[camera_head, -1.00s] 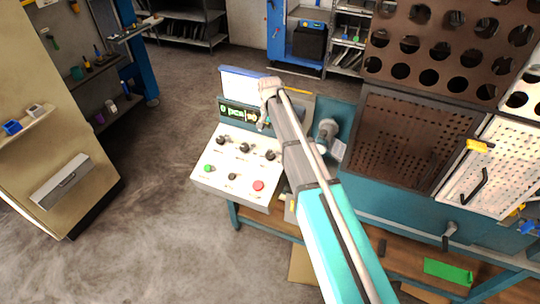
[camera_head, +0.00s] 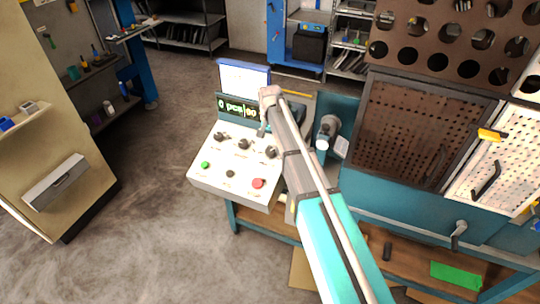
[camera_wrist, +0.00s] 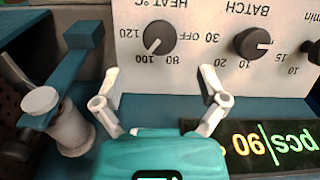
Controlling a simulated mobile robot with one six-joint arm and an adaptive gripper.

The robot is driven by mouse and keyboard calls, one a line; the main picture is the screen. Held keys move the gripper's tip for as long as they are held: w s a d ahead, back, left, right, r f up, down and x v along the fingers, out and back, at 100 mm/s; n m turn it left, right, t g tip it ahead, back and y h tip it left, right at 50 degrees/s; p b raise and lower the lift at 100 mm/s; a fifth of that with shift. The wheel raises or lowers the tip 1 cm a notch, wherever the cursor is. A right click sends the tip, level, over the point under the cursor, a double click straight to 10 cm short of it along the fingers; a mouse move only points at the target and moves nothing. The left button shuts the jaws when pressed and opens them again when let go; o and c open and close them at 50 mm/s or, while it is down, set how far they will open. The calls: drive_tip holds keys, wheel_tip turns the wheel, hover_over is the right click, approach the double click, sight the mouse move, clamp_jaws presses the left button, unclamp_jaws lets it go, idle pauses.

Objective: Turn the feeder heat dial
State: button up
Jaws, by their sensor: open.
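The heat dial (camera_wrist: 158,38) is a round black knob on the white panel, labelled HEAT °C, upside down in the wrist view. Its white mark points near 100. In the head view it is the rightmost upper knob (camera_head: 270,152), close beside my arm. My gripper (camera_wrist: 162,72) is open and empty. Its two pale fingers reach towards the panel on either side of the dial's column, with the tips short of the knob. In the head view my gripper (camera_head: 262,131) is near the panel's upper edge, mostly hidden by my wrist.
The batch dial (camera_wrist: 252,43) is beside the heat dial. A lit counter display (camera_wrist: 270,148) lies along the panel's upper edge. A green button (camera_head: 205,165) and a red button (camera_head: 258,183) are lower on the panel. A pale cylinder (camera_wrist: 70,130) stands at the left in the wrist view.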

sight(270, 150)
drive_tip(key=shift+f+b, duration=3)
drive_tip(key=shift+f, duration=0.35)
drive_tip(key=c, duration=1.1)
drive_tip(key=shift+n, duration=0.7)
drive_tip(key=o, duration=1.1)
drive_tip(key=shift+m, duration=0.4)
